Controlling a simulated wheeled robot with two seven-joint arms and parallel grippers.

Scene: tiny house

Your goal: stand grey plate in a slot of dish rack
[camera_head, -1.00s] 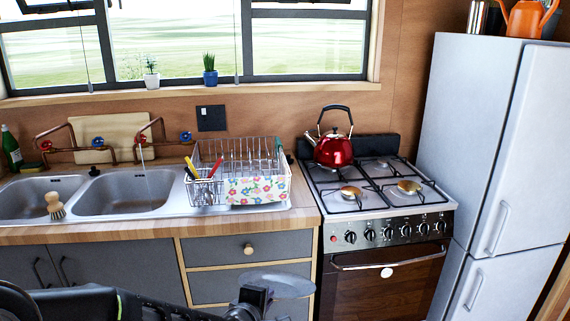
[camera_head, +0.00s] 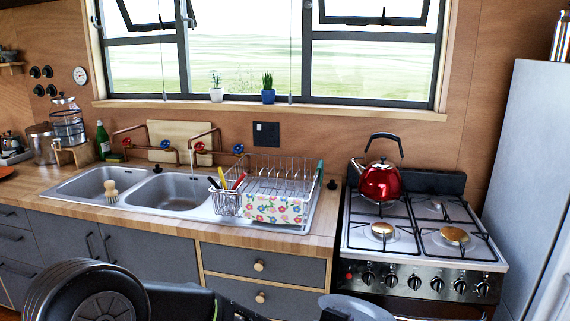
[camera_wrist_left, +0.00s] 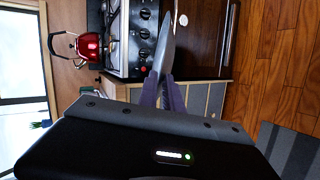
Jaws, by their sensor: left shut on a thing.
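The grey plate (camera_head: 355,308) shows at the bottom edge of the head view, partly cut off, in front of the counter drawers and oven. In the left wrist view the plate (camera_wrist_left: 164,45) is seen nearly edge-on. My left gripper (camera_wrist_left: 162,88) is shut on its edge and holds it clear of the counter. The wire dish rack (camera_head: 307,180) stands on the counter right of the sinks, with upright wire slots. The plate is nearer to me than the rack and lower in the picture. My right gripper is not in view.
A flowered cloth (camera_head: 272,208) hangs on the rack's front, and a utensil basket (camera_head: 227,203) is on its left side. The stove (camera_head: 420,238) with a red kettle (camera_head: 380,182) stands to the right, beside the fridge (camera_head: 535,170). A faucet and sinks (camera_head: 172,192) lie left.

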